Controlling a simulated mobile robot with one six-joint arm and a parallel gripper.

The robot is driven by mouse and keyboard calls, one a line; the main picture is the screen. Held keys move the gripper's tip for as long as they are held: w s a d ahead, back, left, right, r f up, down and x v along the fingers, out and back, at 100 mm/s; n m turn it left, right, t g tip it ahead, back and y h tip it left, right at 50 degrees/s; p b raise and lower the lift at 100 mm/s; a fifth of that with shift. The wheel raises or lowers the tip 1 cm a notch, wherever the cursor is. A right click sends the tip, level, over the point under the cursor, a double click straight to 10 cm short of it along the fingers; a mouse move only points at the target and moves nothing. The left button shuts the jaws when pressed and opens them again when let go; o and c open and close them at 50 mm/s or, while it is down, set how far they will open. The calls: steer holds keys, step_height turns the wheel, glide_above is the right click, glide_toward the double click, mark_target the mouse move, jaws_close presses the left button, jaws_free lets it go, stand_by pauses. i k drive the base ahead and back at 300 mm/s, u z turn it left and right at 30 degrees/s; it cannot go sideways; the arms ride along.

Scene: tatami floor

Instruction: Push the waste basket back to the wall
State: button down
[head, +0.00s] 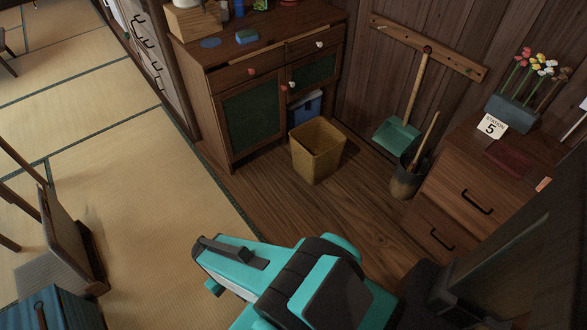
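The waste basket (318,158) is a square, open-topped, yellow-brown bin. It stands upright on the dark wooden floor, in front of the right end of the wooden cabinet. A gap of bare floor lies between it and the plank wall (350,75) behind it. My teal arm reaches in from the bottom of the head view, well short of the basket.
The cabinet (250,115) has an open right door section with a blue box (306,106) inside. A drawer chest (465,195) stands at right. Tatami (150,165) lies left; wooden floor before the basket is clear.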

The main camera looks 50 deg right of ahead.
mark_target(317, 136)
steer(key=z, duration=0.1)
steer(key=i, duration=0.95)
steer(key=u, duration=0.05)
